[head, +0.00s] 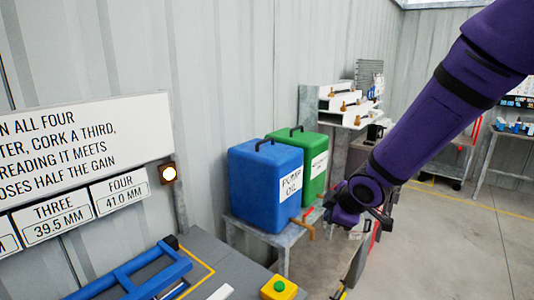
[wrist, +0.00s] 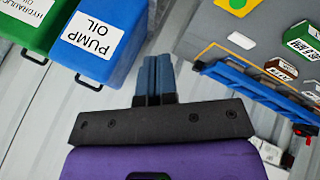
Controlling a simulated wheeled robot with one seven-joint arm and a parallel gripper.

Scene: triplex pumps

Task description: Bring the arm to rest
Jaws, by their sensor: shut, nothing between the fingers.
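My purple arm (head: 425,110) reaches down from the upper right in the head view, its dark-jointed end in front of the tank stand. My gripper (wrist: 158,60) shows in the wrist view with its two blue-grey fingers together and nothing between them. In that view the fingers lie beside the blue pump oil tank (wrist: 102,40) and appear clear of it. The fingertips are hard to make out in the head view.
The blue tank (head: 265,187) and a green tank (head: 312,160) stand on a small metal table. A grey bench with a blue frame (head: 135,277) and a yellow box with a green button (head: 279,288) is at the lower left. Open floor (head: 470,240) lies right.

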